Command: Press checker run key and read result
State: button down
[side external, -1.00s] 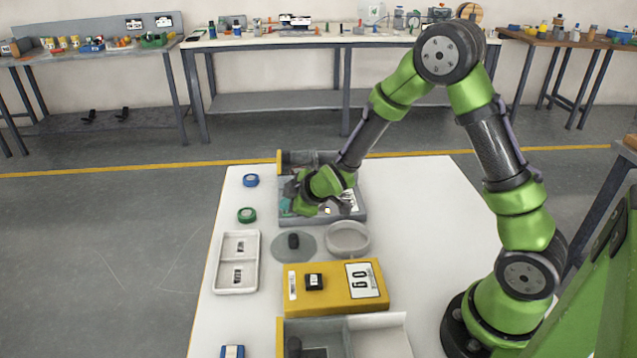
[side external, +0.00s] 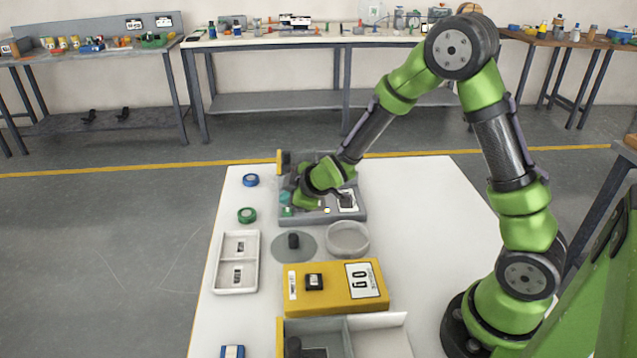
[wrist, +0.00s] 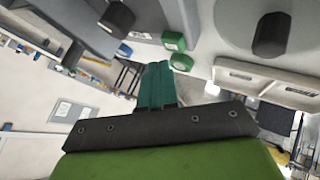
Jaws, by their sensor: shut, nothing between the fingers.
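The grey checker-like unit (side external: 318,219) stands at the back of the white table. Its front shows a green key (side external: 288,211), a small yellow light and a white panel (side external: 346,200) with dark marks too small to read. My gripper (side external: 286,197) is over the unit's left part, just behind the green key. Its narrow teal fingers (wrist: 155,85) are together with nothing between them in the wrist view. I cannot tell whether the tips touch the unit.
A yellow box (side external: 330,299) with a number card stands in front. The table's right side is clear.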

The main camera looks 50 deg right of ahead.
aim_at(290, 212)
jog(key=shift+r, duration=2.45)
jog(key=s+a+r+m+g+y, duration=0.1)
jog(key=s+r+m, duration=0.5)
jog(key=s, duration=0.7)
jog(key=s+a+r+m+g+y, duration=0.1)
jog(key=s+a+r+m, duration=0.2)
jog(key=s, duration=0.9)
notch_tip(290, 212, up, 5)
jog(key=m, duration=0.3)
jog(key=shift+s+a+y, duration=0.15)
jog(key=shift+s+y, duration=0.15)
jog(key=shift+s, duration=0.05)
